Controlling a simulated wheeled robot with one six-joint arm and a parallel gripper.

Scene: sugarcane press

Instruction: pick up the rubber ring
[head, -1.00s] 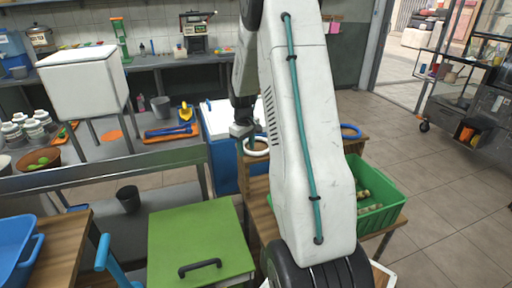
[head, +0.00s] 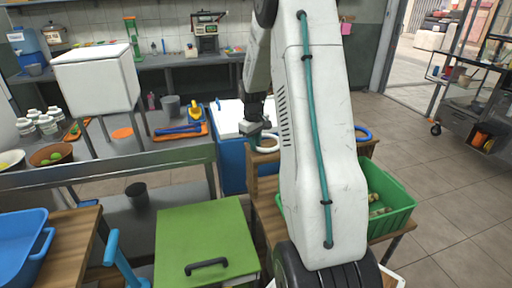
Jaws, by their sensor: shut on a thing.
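A pale, whitish ring (head: 268,148) shows just below and right of my gripper, by the wooden stand (head: 268,168) behind my arm. I take it for the rubber ring. My gripper (head: 257,134) points down at the ring's upper left side and appears shut on its rim. The fingertips are small and dark, and my white arm hides the area to the right. I cannot tell whether the ring is clear of the wood. A blue ring (head: 363,133) shows right of my arm, near the wooden top.
A green crate (head: 398,212) with pale pieces stands right of my arm. A green lid (head: 205,235) with a black handle is in front. A blue bin (head: 232,168) stands behind the gripper. A metal counter (head: 110,166) runs along the left. The right floor is open.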

